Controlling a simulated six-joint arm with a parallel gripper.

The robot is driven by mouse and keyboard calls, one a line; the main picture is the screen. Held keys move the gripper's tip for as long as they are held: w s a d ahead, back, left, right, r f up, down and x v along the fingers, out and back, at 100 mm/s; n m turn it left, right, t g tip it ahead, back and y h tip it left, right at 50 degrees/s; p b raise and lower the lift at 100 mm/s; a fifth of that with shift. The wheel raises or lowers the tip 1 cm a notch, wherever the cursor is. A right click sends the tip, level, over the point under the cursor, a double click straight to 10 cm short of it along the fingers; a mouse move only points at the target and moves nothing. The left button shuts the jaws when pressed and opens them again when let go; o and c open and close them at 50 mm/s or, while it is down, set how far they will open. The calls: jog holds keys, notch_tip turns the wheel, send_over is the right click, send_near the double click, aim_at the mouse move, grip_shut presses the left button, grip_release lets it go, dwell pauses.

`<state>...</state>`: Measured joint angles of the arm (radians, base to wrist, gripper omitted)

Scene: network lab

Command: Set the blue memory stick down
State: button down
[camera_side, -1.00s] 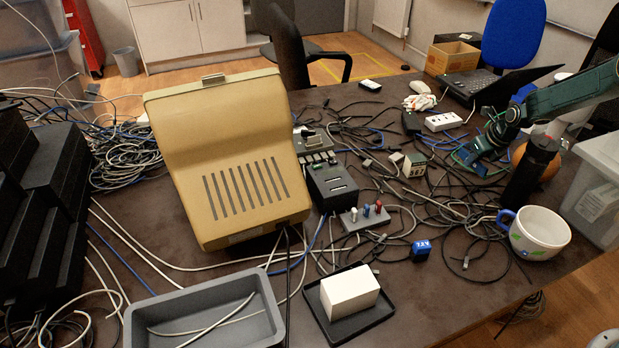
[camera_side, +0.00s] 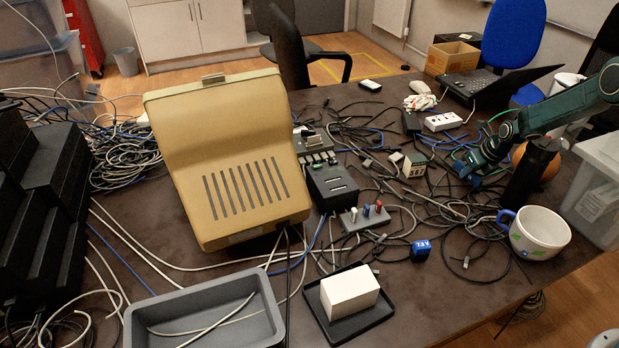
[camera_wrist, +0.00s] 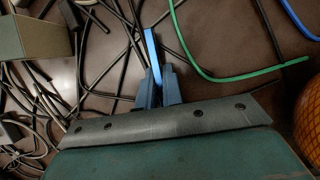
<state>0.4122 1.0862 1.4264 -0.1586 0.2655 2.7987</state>
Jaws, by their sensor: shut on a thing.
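The blue memory stick (camera_wrist: 152,52) is a thin, bright blue strip in the wrist view. It stands out between the two dark blue fingers of my gripper (camera_wrist: 157,82), which are shut on it. In the side view my gripper (camera_side: 473,180) points down, low over the cable-strewn table at the right. The stick cannot be told apart from the fingers there. I cannot tell whether its tip touches the table.
Loose black cables and a green cable (camera_wrist: 205,68) lie around my gripper. A dark cylinder (camera_side: 529,176) and a white mug (camera_side: 540,232) stand close by. A small box (camera_side: 414,166) is to the left. A grey holder (camera_side: 366,219) carries several coloured sticks.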

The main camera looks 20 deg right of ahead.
aim_at(476, 176)
jog(key=shift+f, duration=0.1)
jog(key=c, duration=1.6)
grip_release()
jog(key=shift+o, duration=0.2)
jog(key=shift+v, duration=3.9)
